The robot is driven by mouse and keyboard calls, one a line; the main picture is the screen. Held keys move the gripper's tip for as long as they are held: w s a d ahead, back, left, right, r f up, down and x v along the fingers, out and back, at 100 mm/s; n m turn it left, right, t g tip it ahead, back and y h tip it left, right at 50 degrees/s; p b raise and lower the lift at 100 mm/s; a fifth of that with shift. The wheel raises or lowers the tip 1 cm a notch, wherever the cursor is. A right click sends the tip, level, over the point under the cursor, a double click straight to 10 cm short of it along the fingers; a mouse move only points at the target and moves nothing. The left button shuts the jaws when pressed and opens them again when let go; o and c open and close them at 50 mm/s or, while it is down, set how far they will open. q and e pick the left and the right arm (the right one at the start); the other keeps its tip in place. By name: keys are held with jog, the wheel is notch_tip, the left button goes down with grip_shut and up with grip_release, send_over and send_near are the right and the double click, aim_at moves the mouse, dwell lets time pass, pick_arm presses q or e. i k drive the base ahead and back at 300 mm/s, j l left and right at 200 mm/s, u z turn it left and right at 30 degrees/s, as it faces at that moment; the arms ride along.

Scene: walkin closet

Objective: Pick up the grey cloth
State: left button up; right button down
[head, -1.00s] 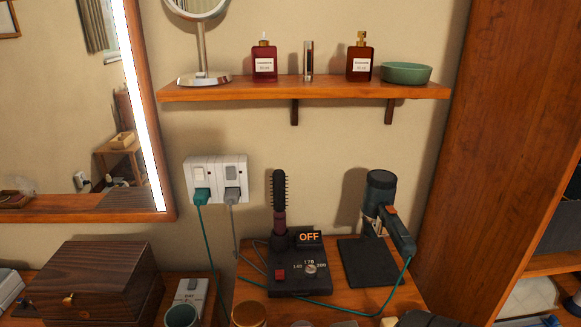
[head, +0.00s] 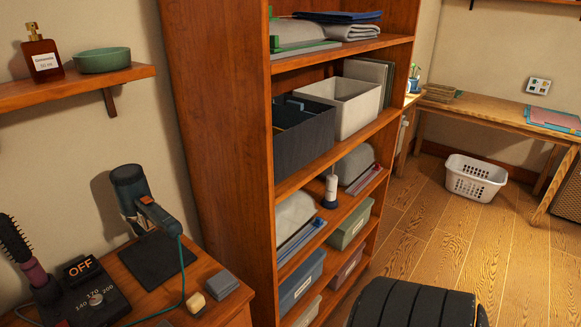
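Which of these is the task's grey cloth is not clear. Neither of my grippers shows in the head view.
The shelf unit (head: 220,130) holds a dark bin (head: 303,140), a white bin (head: 355,105) and lower boxes. A hair dryer (head: 135,195) stands on the vanity. A black padded seat (head: 415,305) is in front. The wooden floor (head: 440,225) is open to the right.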

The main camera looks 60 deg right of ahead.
aim_at(222, 284)
jog(key=z, duration=1.25)
jog(key=k+u, duration=0.1)
jog(key=u, duration=1.8)
jog(key=z, duration=1.9)
